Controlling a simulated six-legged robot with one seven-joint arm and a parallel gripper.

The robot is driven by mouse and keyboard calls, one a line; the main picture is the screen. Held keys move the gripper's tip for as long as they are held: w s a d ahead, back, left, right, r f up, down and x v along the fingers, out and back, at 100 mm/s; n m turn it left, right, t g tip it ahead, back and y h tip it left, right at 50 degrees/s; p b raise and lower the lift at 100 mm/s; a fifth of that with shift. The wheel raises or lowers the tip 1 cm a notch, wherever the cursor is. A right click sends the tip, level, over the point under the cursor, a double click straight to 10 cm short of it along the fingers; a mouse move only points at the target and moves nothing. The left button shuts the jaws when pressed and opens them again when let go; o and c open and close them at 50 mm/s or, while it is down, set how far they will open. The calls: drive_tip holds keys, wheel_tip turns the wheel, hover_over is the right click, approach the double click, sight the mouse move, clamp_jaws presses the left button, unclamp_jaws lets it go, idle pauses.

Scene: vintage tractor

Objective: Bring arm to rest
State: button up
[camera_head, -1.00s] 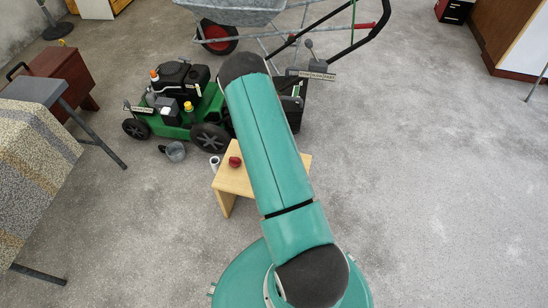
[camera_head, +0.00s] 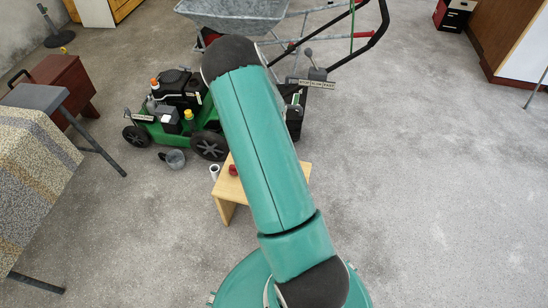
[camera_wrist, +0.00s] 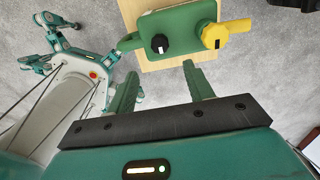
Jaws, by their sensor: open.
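My arm (camera_head: 262,150) stretches up the middle of the head view from my green base and bends at a dark elbow joint. My gripper is out of sight there. In the wrist view my gripper (camera_wrist: 160,87) shows two green fingers set wide apart with nothing between them. Beyond the fingertips a green can (camera_wrist: 172,35) with a black knob and a yellow spout (camera_wrist: 225,33) stands on a wooden surface (camera_wrist: 165,63). The fingers appear apart from the can. Part of my own white body and legs shows at left in the wrist view.
A wooden stool (camera_head: 226,192) with a red item (camera_head: 233,170) is partly behind my arm. A cloth-covered table (camera_head: 35,170) is at left. Open floor (camera_head: 430,180) lies right.

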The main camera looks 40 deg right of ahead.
wheel_tip(320, 180, up, 3)
drive_tip(key=shift+f, duration=0.2)
idle(0.4)
drive_tip(key=a+r+n+t+y, duration=0.1)
drive_tip(key=a+r+n, duration=0.5)
drive_tip(key=a+r, duration=0.45)
drive_tip(key=a+r+n+t, duration=0.2)
drive_tip(key=a+r+n, duration=0.5)
drive_tip(key=r, duration=0.7)
drive_tip(key=s+a+r+n+t+h, duration=0.1)
drive_tip(key=s+a+r+n+t, duration=0.1)
drive_tip(key=s+a+r+n, duration=1.1)
drive_tip(key=s+n, duration=0.3)
drive_tip(key=shift+s+a+r+t, duration=0.2)
drive_tip(key=shift+s+r+t, duration=0.1)
drive_tip(key=shift+s+r, duration=0.1)
